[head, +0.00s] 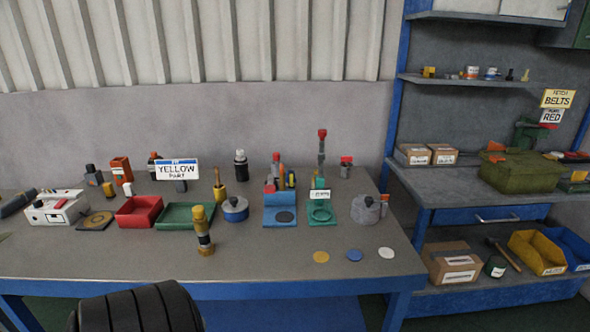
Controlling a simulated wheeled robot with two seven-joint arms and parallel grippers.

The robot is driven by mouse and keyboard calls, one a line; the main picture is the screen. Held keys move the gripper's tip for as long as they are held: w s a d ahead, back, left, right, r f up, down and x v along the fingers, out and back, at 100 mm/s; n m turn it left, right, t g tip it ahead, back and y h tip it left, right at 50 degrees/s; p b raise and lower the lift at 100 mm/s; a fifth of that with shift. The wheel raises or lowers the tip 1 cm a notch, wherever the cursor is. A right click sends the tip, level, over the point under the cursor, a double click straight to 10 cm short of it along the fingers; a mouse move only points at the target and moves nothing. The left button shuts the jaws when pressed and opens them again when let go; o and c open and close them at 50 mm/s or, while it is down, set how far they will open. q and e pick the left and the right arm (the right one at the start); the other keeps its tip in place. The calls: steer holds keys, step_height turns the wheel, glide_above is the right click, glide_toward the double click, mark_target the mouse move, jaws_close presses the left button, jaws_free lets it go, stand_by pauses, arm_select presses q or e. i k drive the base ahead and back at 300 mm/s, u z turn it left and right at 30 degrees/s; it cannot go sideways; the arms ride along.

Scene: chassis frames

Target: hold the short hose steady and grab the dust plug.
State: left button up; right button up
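Neither of my grippers is in view. A short upright piece (204,238) stands near the front of the bench, left of centre, with a dark middle and a brass-coloured base. Farther back, a taller grey upright piece (321,157) with a red cap (322,133) stands behind the green fixture (322,212). I cannot tell for certain which of these is the short hose, or which cap is the dust plug. Nothing is seen touching either piece.
A red tray (139,212), green tray (185,216), blue-banded pot (235,210), blue fixture (280,216) and grey pot (366,210) line the bench. Yellow, blue and white discs (386,253) lie at front right. A black ribbed object (137,309) is at the bottom edge. Bench front is mostly clear.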

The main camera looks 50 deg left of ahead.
mark_target(198, 212)
steer(key=i, duration=0.9)
steer(key=u, duration=3)
